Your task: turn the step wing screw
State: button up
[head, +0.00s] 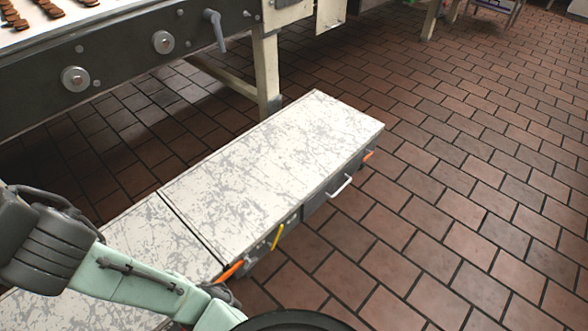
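A long low step with a worn white top (285,150) runs diagonally across the middle of the head view. Its front side carries small parts: an orange piece (231,270), a yellow piece (278,237), a white bar handle (341,186) and another orange piece (368,155). I cannot make out a wing screw among them. My pale green arm reaches from the lower left to the bottom edge, in front of the near part of the step. My gripper is out of the picture, so its place and state are hidden.
A dark machine side with round knobs (76,79) and a grey lever (215,30) stands at the upper left, with brown biscuits (52,10) on top. A cream leg (267,70) stands behind the step. The brick-tiled floor (470,180) is clear at the right.

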aim_at(249, 261)
jog(key=k+l+z, duration=0.1)
jog(key=k+z, duration=0.25)
jog(key=k+l+z, duration=0.15)
jog(key=z, duration=0.2)
jog(key=k, duration=0.1)
